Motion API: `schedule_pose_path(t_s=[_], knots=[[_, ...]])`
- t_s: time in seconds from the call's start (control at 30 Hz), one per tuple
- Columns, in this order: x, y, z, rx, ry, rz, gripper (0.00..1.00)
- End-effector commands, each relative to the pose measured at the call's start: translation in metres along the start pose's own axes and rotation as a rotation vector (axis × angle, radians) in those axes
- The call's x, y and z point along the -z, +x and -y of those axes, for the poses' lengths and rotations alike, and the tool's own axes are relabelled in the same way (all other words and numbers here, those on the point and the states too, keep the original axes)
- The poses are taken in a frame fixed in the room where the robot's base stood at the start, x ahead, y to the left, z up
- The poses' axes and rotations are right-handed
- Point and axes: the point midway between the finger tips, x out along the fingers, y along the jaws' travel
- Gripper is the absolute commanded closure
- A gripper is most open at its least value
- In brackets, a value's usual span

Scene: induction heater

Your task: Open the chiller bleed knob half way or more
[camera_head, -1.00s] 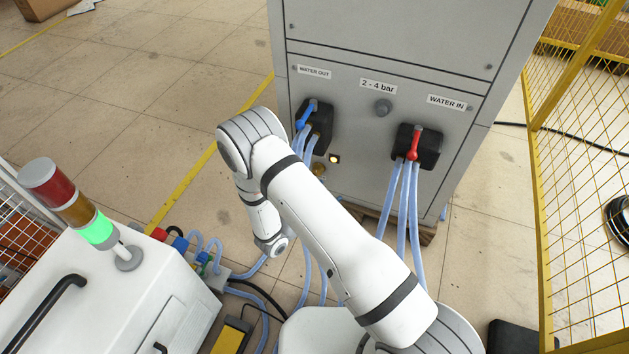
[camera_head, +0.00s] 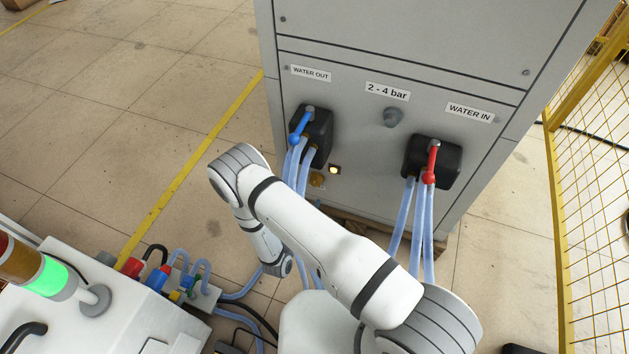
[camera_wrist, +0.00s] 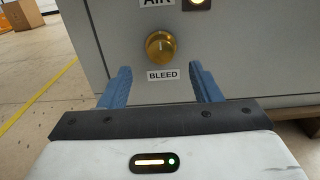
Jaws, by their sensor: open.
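The brass bleed knob (camera_wrist: 160,46) is on the grey chiller panel in the wrist view, with a "BLEED" label (camera_wrist: 162,75) just below it. In the head view the knob (camera_head: 317,180) is small, low on the panel beside a lit indicator. My gripper (camera_wrist: 162,84) is open, with its two blue fingers spread to the left and right below the knob. Nothing is between the fingers, and they look apart from the knob. In the head view my arm hides the gripper.
Above the knob is an "AIR" label (camera_wrist: 158,3) and a lit indicator (camera_wrist: 197,3). A blue-handled water-out valve (camera_head: 302,125) and a red-handled water-in valve (camera_head: 432,161) have hoses hanging down. A white machine with a signal lamp (camera_head: 50,277) stands at left; yellow fencing (camera_head: 585,200) is at right.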

Motion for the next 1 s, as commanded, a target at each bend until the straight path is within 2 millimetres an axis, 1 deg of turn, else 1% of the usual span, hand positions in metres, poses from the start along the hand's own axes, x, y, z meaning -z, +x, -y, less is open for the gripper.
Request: schedule_pose_path(t_s=[0.03, 0.2, 0.3, 0.4, 0.53, 0.77, 1.0], knots=[[0.001, 0.009, 0.001, 0.005, 0.003, 0.001, 0.43], [0.002, 0.038, 0.002, 0.008, 0.004, 0.002, 0.43], [0.001, 0.052, 0.002, 0.008, 0.004, 0.002, 0.43], [0.001, 0.062, 0.003, 0.008, 0.003, 0.002, 0.43], [0.0, 0.068, 0.003, 0.007, 0.001, 0.001, 0.43], [-0.001, 0.069, 0.003, 0.007, 0.001, 0.001, 0.43], [-0.001, 0.069, 0.003, 0.008, 0.001, 0.001, 0.61]])
